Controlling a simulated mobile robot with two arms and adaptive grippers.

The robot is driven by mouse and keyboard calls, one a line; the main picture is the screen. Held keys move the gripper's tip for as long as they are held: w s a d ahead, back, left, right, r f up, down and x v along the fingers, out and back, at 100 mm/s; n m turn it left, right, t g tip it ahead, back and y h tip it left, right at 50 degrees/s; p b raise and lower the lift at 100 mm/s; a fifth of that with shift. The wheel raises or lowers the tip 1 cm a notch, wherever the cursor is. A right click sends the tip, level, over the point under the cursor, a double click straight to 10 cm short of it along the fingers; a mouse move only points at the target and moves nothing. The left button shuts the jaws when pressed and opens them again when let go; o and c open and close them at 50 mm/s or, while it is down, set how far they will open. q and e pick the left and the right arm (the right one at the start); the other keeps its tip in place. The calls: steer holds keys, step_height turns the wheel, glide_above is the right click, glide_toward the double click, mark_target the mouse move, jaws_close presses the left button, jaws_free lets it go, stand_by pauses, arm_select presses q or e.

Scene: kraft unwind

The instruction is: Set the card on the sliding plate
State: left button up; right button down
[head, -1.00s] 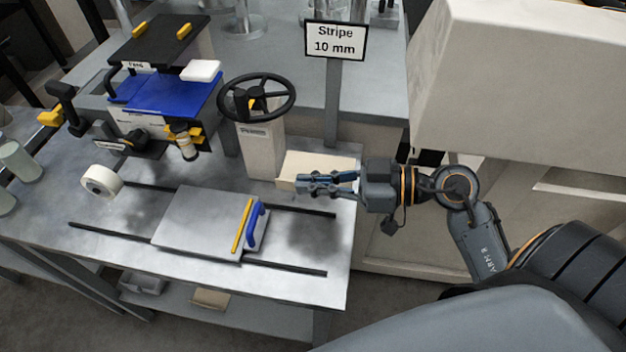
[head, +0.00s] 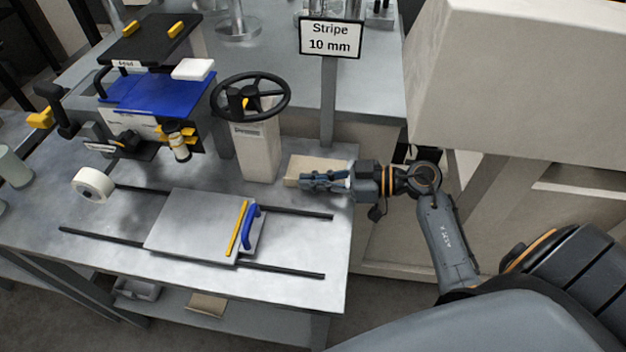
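A flat beige stack or block (head: 304,163), which may hold the card, lies on the right end of the metal bench. I cannot make out a single card in it. My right gripper (head: 308,181) reaches in from the right, with its fingers at the front side of the beige stack and partly covering it. Whether the fingers touch it or hold anything is too small to tell. The grey sliding plate (head: 190,222) sits across two dark rails, left of and nearer than the gripper. A yellow strip and a blue handle are on its right side. The plate's top looks bare. My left gripper is not in view.
A blue-topped machine (head: 155,95) stands at the back left. A white roll (head: 93,184) lies at the rails' left end. The bench front is clear.

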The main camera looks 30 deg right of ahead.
steer(key=shift+f, duration=0.15)
steer(key=c, duration=1.5)
jaws_free()
